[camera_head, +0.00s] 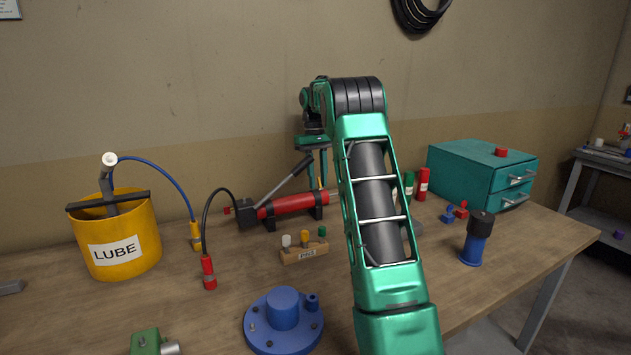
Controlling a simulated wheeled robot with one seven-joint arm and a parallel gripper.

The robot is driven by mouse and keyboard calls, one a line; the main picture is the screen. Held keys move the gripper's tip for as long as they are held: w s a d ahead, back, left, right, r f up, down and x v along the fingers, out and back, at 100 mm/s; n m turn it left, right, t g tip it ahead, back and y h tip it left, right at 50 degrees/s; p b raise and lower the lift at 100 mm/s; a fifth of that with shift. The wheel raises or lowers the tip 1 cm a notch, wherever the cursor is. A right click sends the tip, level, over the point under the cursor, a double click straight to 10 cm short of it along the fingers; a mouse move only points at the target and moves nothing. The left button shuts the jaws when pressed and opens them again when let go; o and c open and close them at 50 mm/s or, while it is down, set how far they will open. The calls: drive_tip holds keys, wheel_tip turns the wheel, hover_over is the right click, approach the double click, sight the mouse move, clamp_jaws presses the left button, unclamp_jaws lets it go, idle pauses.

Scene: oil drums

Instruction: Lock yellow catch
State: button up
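My gripper (316,180) is at the back of the bench, pointing down behind the red pump cylinder (285,205). Its two green fingers show a gap between them, so it looks open. A small yellow-orange piece (320,184) shows at the fingertips; I cannot tell whether it is the yellow catch or whether the fingers touch it. My arm hides part of the bench just right of the gripper. A yellow fitting (195,240) on the blue hose stands beside the lube bucket.
A yellow LUBE bucket (146,250) stands at left. A wooden peg block (304,252), a blue flanged part (284,322), a red hose fitting (208,273) and a blue-black cylinder (476,240) stand on the bench (230,310). A teal drawer box (470,172) is at back right.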

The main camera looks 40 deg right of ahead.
wheel_tip(320, 180, up, 7)
drive_tip(key=w, duration=0.1)
drive_tip(key=shift+w+d+r, duration=0.15)
drive_tip(key=shift+r, duration=0.05)
idle(0.8)
